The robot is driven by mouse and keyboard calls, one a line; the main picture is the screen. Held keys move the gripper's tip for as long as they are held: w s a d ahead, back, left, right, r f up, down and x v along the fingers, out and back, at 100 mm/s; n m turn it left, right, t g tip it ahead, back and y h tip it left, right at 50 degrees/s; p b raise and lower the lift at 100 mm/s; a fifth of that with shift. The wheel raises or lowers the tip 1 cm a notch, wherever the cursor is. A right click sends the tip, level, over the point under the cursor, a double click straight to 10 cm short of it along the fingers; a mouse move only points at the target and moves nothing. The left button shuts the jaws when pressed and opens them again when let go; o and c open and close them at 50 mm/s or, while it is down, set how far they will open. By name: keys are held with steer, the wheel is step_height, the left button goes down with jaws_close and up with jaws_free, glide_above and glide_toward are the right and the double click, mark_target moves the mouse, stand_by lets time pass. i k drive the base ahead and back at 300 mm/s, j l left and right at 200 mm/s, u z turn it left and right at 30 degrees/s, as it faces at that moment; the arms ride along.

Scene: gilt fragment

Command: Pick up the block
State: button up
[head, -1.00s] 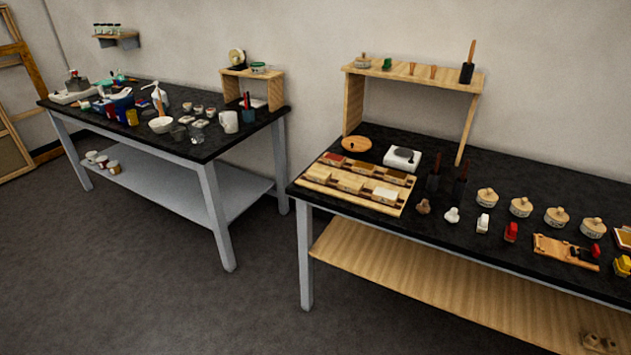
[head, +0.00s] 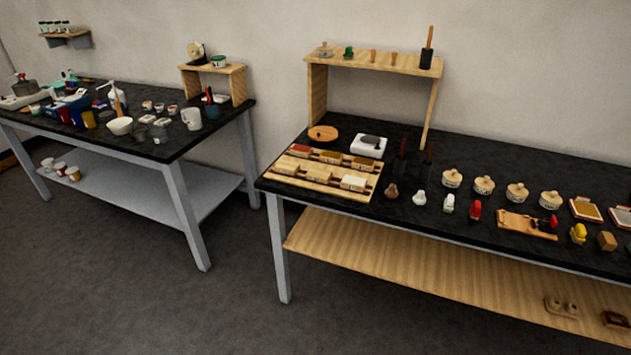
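A small brown block (head: 606,241) sits on the black top of the right workbench, near its front edge at the far right of the head view. It stands just right of a small yellow item (head: 578,233). Other block-like pieces, with red, brown and pale tops, sit in a wooden rack (head: 282,173) at the left end of the same bench. I cannot tell which of these the task means. My gripper is not in view.
The right bench (head: 480,149) also holds several lidded pots (head: 484,184), a wooden board (head: 514,222) and a wooden riser shelf (head: 370,60). A cluttered second bench (head: 160,153) stands left. Dark floor (head: 120,290) is clear in front.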

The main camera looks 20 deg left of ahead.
mark_target(291, 168)
steer(key=i+j, duration=0.2)
steer(key=j, duration=0.4)
steer(key=i+j, duration=0.2)
steer(key=j, duration=0.35)
steer(key=i+j, duration=0.2)
steer(key=j, duration=0.4)
steer(key=i+j, duration=0.25)
steer(key=j, duration=0.35)
steer(key=i+j, duration=0.2)
steer(key=j, duration=0.4)
steer(key=i+j, duration=0.2)
steer(key=j, duration=0.35)
steer(key=i+j, duration=0.2)
steer(key=j, duration=0.4)
steer(key=i+j, duration=0.2)
steer(key=j, duration=0.4)
steer(key=z, duration=0.05)
